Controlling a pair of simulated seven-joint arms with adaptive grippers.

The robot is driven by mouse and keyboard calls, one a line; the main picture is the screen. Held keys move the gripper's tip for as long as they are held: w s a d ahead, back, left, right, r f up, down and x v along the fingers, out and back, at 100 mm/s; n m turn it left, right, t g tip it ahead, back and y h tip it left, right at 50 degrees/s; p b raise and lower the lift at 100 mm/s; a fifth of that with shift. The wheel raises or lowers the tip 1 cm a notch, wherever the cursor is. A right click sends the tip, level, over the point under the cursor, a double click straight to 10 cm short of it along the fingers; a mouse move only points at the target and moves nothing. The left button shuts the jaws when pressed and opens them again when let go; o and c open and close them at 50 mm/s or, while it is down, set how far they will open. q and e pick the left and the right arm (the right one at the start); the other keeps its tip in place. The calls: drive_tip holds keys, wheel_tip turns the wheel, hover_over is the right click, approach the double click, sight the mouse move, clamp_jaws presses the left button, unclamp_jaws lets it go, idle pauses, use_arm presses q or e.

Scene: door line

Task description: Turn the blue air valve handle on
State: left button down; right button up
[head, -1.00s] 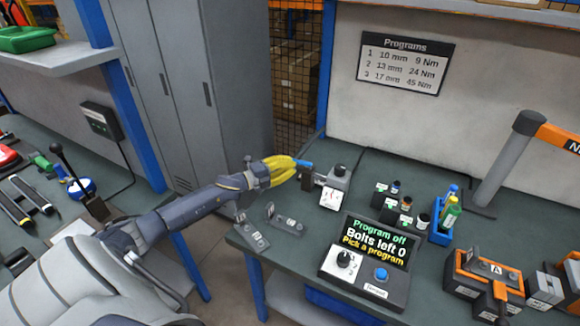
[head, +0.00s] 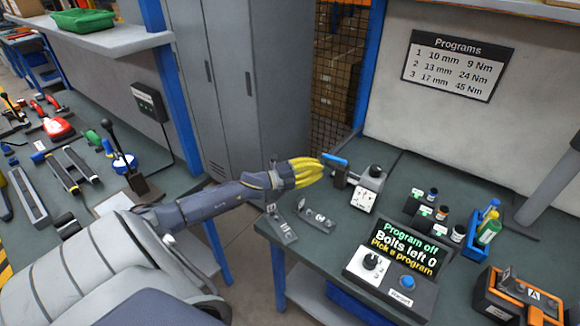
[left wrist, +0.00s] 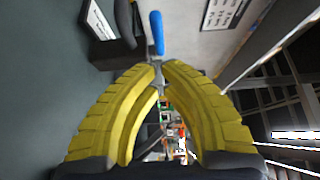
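The blue air valve handle (head: 335,160) sticks out to the left of a dark block beside a grey unit (head: 370,183) at the table's back left corner. It also shows in the left wrist view (left wrist: 157,32), beyond the fingertips. My left gripper (head: 321,165) has yellow fingers that point at the handle from the left. In the left wrist view its fingertips (left wrist: 160,64) come together just short of the handle's near end, with no object clearly held. Whether they touch the handle I cannot tell. My right gripper is out of view.
A program console (head: 390,268) and several small labelled cups stand to the right on the table. Two metal plates lie on the near left corner (head: 280,228). A workbench with tools and a black lever (head: 125,155) is at left; a gap separates it from the table.

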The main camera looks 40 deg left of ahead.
use_arm(q)
drive_tip(key=v, duration=0.8)
drive_tip(key=shift+a, duration=0.6)
drive_tip(key=shift+s, duration=0.2)
